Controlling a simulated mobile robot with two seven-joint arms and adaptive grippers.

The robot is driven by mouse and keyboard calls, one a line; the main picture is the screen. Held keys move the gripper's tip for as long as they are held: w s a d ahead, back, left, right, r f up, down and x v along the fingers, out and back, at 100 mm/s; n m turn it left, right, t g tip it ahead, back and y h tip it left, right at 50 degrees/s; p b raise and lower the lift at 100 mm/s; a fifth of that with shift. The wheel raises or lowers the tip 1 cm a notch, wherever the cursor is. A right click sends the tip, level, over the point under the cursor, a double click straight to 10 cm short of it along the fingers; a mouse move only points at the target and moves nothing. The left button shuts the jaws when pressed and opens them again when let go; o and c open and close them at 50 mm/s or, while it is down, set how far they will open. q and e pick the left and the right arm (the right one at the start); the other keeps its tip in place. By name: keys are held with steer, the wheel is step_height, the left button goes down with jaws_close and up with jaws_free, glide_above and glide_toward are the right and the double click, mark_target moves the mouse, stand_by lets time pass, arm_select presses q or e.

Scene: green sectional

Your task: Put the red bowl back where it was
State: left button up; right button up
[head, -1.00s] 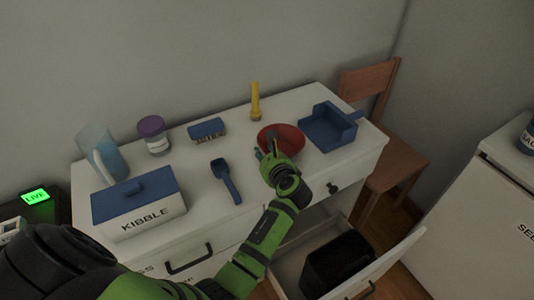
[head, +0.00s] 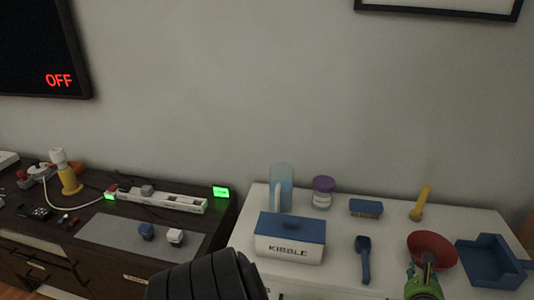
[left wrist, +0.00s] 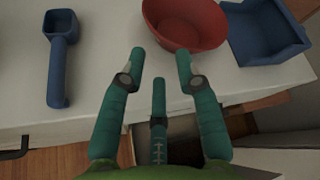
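The red bowl (head: 432,245) sits on the white cabinet top (head: 335,275), between the blue scoop (head: 363,258) and the blue open tray (head: 490,262). My left gripper (head: 427,266) is at the bowl's front side and hides part of it in the head view. In the left wrist view its fingers (left wrist: 160,55) are spread with nothing between them. The bowl (left wrist: 186,24) lies just beyond the right finger, which overlaps its near rim; I cannot tell whether they touch. My right gripper is not in view.
Behind stand a blue pitcher (head: 284,186), a purple-lidded jar (head: 323,192), a brush (head: 366,208) and a yellow object (head: 421,203). The kibble box (head: 290,240) is at the left. A dark desk (head: 70,240) with a power strip (head: 160,199) stands further left.

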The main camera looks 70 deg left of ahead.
arm_select(q)
steer(key=s+d+n+t+h, duration=0.25)
steer(key=d+n+h, duration=0.35)
steer(key=d, duration=0.3)
steer(key=s+d+f+n+g+h, duration=0.15)
steer(key=s+f, duration=0.25)
steer(key=f, duration=0.5)
steer(key=s+d+f+n+g+h, duration=0.15)
steer(key=s+f, duration=0.25)
steer(key=f, duration=0.6)
steer(key=s+f+n+g, duration=0.2)
steer(key=s+f+g, duration=0.1)
steer(key=s+f, duration=0.75)
steer(key=s+f+n+g, duration=0.1)
steer(key=s+f, duration=0.3)
steer(key=s, duration=0.5)
steer(key=s+a+f+n+g, duration=0.1)
steer(key=s+f+n+g, duration=0.1)
steer(key=s, duration=0.7)
steer(key=s+a+f+n+g, duration=0.1)
steer(key=s+f+n+g, duration=0.1)
steer(key=s+f, duration=0.4)
steer(key=s+n, duration=0.1)
steer(key=s, duration=0.3)
steer(key=shift+a+f, duration=0.15)
steer(key=shift+f, duration=0.25)
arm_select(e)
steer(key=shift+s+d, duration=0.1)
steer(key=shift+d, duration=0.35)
